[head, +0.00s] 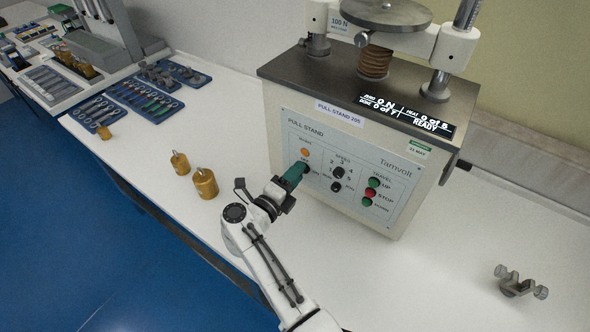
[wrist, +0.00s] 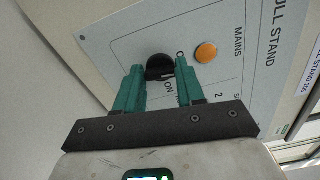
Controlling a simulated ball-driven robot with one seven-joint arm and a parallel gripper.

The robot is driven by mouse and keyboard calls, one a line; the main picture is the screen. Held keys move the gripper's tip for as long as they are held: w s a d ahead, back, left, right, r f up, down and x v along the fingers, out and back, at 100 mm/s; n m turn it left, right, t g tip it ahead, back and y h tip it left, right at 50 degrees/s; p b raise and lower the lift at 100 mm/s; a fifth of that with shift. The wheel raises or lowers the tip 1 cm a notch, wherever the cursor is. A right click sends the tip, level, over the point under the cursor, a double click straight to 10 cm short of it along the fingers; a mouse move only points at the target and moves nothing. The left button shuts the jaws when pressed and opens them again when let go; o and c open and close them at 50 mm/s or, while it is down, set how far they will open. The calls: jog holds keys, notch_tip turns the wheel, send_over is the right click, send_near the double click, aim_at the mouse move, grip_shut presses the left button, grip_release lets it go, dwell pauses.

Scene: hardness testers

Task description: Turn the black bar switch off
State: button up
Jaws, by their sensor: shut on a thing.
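The black bar switch (wrist: 159,66) sits on the grey front panel of the pull stand (head: 350,180), below the orange mains lamp. My gripper (head: 301,168) reaches the left part of this panel. In the wrist view its green fingers (wrist: 160,76) stand on either side of the switch, shut on it. The "ON" label and part of an "O" mark show beside the switch. Which mark the bar points to is not clear. The orange mains lamp (wrist: 206,53) looks bright. In the head view my fingers hide the switch.
On the panel, to the right, are two black knobs (head: 338,172) and the green and red travel buttons (head: 371,194). Brass weights (head: 204,183) stand on the white bench left of my arm. A grey clamp (head: 520,286) lies at the right. Bench between is clear.

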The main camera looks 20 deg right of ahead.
jog(key=shift+a+n+p, duration=0.1)
jog(key=shift+n+p, duration=0.3)
jog(key=shift+n, duration=0.4)
jog(key=o, duration=1)
jog(key=shift+o, duration=0.2)
jog(key=shift+f, duration=0.1)
jog(key=b+v, duration=0.1)
jog(key=v, duration=0.9)
jog(key=shift+s+a, duration=0.25)
jog(key=shift+a, duration=0.05)
